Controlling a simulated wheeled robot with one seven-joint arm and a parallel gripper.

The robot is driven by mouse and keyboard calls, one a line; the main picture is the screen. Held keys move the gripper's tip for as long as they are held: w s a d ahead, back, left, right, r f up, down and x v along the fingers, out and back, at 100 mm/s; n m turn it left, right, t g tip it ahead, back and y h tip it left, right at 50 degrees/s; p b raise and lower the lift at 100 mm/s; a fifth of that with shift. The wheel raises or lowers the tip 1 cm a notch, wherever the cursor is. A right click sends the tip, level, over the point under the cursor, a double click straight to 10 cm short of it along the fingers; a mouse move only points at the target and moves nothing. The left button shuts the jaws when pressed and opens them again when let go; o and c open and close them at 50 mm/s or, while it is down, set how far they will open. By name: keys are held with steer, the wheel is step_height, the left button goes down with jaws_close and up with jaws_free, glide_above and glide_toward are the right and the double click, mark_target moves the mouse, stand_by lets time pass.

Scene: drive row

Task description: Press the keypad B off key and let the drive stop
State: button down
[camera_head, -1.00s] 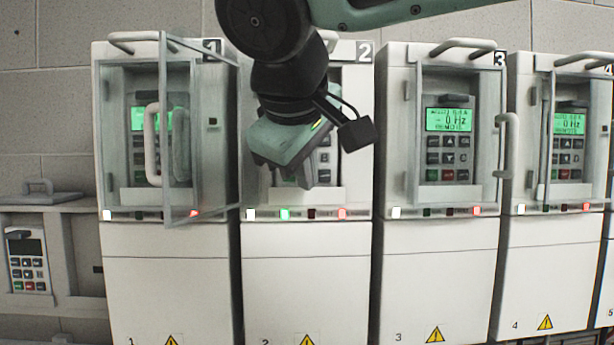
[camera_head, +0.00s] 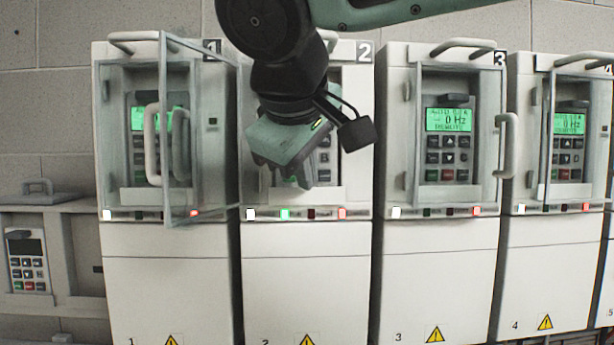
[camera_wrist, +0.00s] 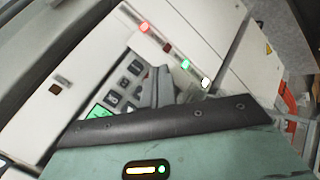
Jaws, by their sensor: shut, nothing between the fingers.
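The cabinet marked 2 (camera_head: 306,282) holds a keypad (camera_head: 324,160), likely keypad B, mostly hidden behind my gripper in the head view. My gripper (camera_head: 303,182) is shut and empty, in front of this keypad's lower part. In the wrist view the fingers (camera_wrist: 156,88) lie over the keys (camera_wrist: 122,86), beside a green-lit display (camera_wrist: 98,111); contact cannot be told. The off key is not clearly visible. On cabinet 2 a white lamp (camera_head: 250,214), a green lamp (camera_head: 285,214) and a red lamp (camera_head: 342,213) are lit.
Cabinet 1 (camera_head: 170,280) at the left has a clear door (camera_head: 200,200) swung outward, close to my gripper's left. Cabinet 3 (camera_head: 437,280) and cabinet 4 (camera_head: 548,270) stand to the right with handled covers. A small keypad (camera_head: 27,268) is at the far left.

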steer(key=shift+w, duration=0.1)
stand_by(0.3)
steer(key=shift+w, duration=0.7)
stand_by(0.6)
steer(key=shift+s, duration=0.95)
steer(key=s+b, duration=0.1)
steer(key=s, duration=0.3)
steer(key=shift+s+a+b, duration=0.1)
steer(key=shift+s+b, duration=0.2)
steer(key=shift+s, duration=0.05)
stand_by(1.5)
